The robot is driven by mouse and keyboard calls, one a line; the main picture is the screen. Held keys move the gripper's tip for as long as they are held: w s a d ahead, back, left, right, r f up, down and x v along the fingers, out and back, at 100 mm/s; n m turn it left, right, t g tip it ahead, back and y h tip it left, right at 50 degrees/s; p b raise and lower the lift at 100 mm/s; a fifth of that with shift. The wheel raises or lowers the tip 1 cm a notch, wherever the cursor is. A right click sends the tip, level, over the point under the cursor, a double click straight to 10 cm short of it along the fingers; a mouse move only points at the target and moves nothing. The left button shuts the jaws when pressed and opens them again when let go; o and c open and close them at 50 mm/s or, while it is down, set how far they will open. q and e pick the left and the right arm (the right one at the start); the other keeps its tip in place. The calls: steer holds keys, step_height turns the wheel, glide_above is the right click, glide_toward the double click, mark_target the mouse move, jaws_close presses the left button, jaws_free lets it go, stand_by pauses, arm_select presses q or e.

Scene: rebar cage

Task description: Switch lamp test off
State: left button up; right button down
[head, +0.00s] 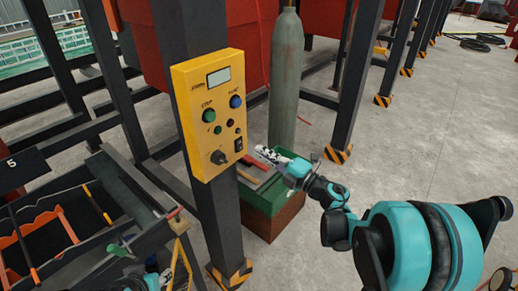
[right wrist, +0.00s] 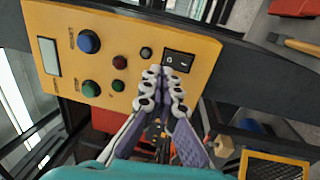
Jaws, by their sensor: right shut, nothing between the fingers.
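A yellow control panel (head: 210,110) is mounted on a dark post. It has a display, a green button (head: 209,116), a blue button (head: 236,101), small dark red and green round parts, a black knob (head: 219,157) and a black rocker switch (head: 239,145). My right gripper (head: 263,152) is shut and empty, just right of the panel in the head view. In the right wrist view its fingertips (right wrist: 166,73) are close beside the rocker switch (right wrist: 179,61); I cannot tell whether they touch it. The small labels cannot be read.
A green box (head: 262,195) on a brown block stands behind the panel's post. A grey gas cylinder (head: 286,85) stands behind it. Dark posts with striped feet line the back. A rack with orange parts (head: 45,235) is at the left. Open concrete floor lies right.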

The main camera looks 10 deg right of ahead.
steer(key=r+p+v, duration=0.1)
steer(key=v, duration=0.6)
steer(key=shift+r, duration=0.35)
steer(key=shift+d, duration=0.1)
